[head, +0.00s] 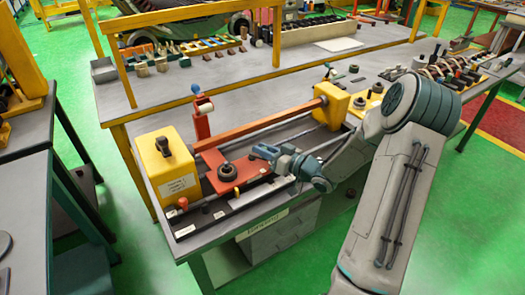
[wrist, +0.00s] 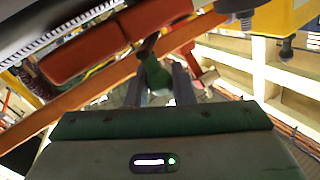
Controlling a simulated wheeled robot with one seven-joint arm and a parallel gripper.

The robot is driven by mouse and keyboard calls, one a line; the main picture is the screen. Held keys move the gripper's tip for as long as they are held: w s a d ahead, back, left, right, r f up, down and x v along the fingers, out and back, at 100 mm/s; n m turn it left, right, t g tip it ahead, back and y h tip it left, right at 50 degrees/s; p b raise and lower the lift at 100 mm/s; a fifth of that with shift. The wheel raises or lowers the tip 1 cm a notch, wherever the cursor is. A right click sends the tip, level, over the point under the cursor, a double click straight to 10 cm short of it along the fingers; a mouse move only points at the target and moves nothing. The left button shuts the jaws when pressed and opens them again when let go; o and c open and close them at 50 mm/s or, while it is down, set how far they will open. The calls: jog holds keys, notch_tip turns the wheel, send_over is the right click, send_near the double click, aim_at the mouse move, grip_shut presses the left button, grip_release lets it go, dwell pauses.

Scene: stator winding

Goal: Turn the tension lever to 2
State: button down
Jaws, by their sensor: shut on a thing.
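My gripper (head: 258,152) reaches in from the right over the winding bench, above the orange-red plate. In the wrist view its two grey fingers (wrist: 162,88) are closed around a dark green, rounded handle (wrist: 153,72). I cannot tell for sure that this handle is the tension lever; in the head view my gripper hides it. A small red-knobbed lever (head: 183,203) stands apart from my gripper, at the front left of the bench. Small white labels (head: 185,231) lie along the dark front strip, but their numbers are too small to read.
A yellow box (head: 167,168) with a black knob stands left. A red post (head: 201,122) with a white roller rises behind the plate. A long orange bar (head: 265,122) runs behind my gripper to a yellow block (head: 334,104). A black round part (head: 227,172) sits on the plate.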

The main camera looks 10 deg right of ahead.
jog(key=shift+w+d+n+g+y, duration=0.15)
jog(key=shift+w+n+g+y, duration=0.05)
jog(key=shift+n+g+y, duration=0.4)
jog(key=c, duration=1.3)
grip_release()
jog(key=b+v, duration=0.2)
jog(key=v, duration=1.1)
jog(key=shift+s+d, duration=0.1)
jog(key=shift+d, duration=0.4)
